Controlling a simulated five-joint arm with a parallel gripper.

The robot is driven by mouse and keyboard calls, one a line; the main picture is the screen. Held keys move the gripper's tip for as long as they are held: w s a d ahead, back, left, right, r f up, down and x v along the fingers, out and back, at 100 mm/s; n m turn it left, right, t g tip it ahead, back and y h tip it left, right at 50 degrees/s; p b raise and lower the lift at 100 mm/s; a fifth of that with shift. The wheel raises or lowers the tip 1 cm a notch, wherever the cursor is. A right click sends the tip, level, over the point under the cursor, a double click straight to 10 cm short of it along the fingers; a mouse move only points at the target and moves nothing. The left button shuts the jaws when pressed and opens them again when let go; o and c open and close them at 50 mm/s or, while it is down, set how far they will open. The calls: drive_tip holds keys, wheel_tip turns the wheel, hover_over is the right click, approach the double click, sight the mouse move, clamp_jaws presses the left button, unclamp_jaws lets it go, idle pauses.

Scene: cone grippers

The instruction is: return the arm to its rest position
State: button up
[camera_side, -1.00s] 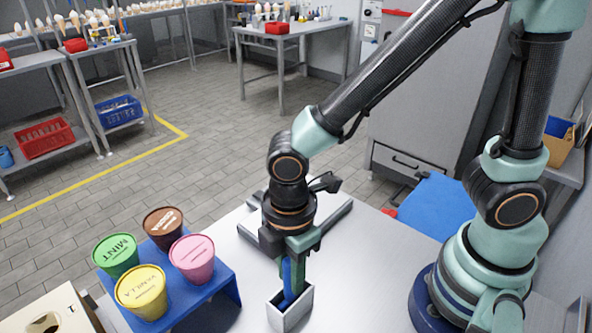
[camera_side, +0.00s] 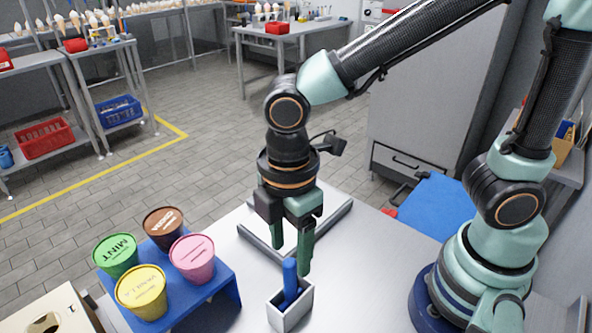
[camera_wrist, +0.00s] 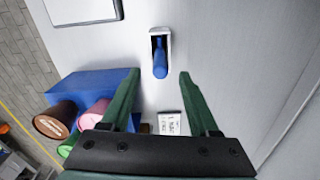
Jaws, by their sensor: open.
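My gripper (camera_side: 291,258) is open and empty, with green fingers pointing down above the table. In the wrist view the fingers of my gripper (camera_wrist: 160,78) are spread wide with nothing between their tips. A blue-handled tool (camera_side: 290,282) stands in a small grey open-topped holder (camera_side: 304,306) just below and in front of the fingertips. In the wrist view the blue handle (camera_wrist: 160,62) leans in the holder (camera_wrist: 166,32), beyond the fingertips and apart from them.
A blue stand (camera_side: 232,290) at left holds tubs: mint (camera_side: 116,254), vanilla (camera_side: 142,291), brown (camera_side: 164,226) and pink (camera_side: 193,258). A grey frame (camera_side: 325,227) lies behind my gripper. A box (camera_side: 50,318) with a hole sits front left. The table right of the holder is clear.

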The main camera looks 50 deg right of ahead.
wheel_tip(320, 180, up, 5)
drive_tip(key=shift+r, duration=0.1)
drive_tip(key=shift+w+d+r, duration=0.1)
drive_tip(key=shift+r, duration=0.05)
drive_tip(key=w+d+r+m+t, duration=0.2)
drive_tip(key=d+m, duration=0.6)
drive_tip(key=d, duration=0.1)
drive_tip(key=w+d+r+m+t, duration=0.2)
drive_tip(key=w+d+m+t, duration=0.1)
drive_tip(key=d+m, duration=0.5)
drive_tip(key=shift+w+d+t, duration=0.15)
drive_tip(key=shift+d+t, duration=0.15)
drive_tip(key=shift+d, duration=0.85)
